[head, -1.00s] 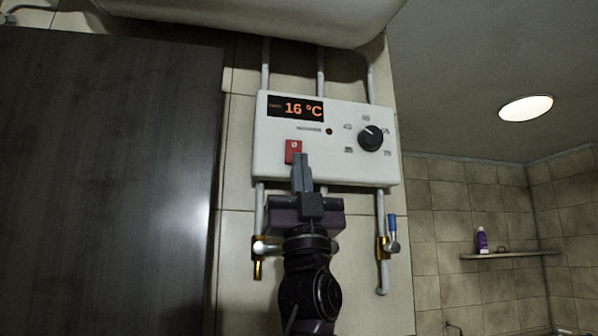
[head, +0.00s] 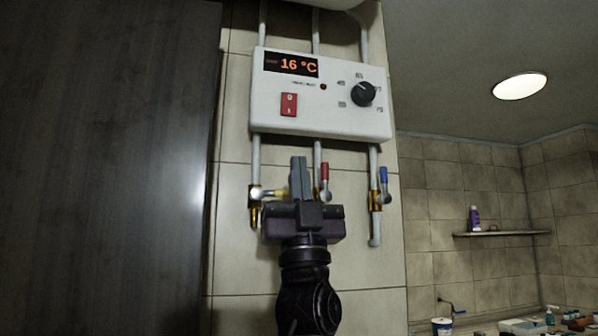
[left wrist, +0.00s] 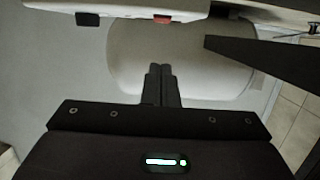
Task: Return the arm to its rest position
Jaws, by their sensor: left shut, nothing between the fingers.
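My left gripper (head: 299,178) is shut and empty in the head view, with its fingers pointing up below the white heater control box (head: 270,118). It is apart from the red rocker switch (head: 289,104) on the box. The box has a display (head: 291,65) reading 16 °C and a dark knob (head: 363,94). In the left wrist view the shut fingers (left wrist: 161,70) show at the centre, and the red switch (left wrist: 162,19) is at the top edge. My right gripper is not in view.
Pipes run below the box, with a red-handled valve (head: 325,172) just right of the fingers and a blue-handled valve (head: 384,178) further right. A dark panel (head: 110,170) fills the left side. A shelf (head: 502,234) with a purple bottle (head: 474,219) is at the right.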

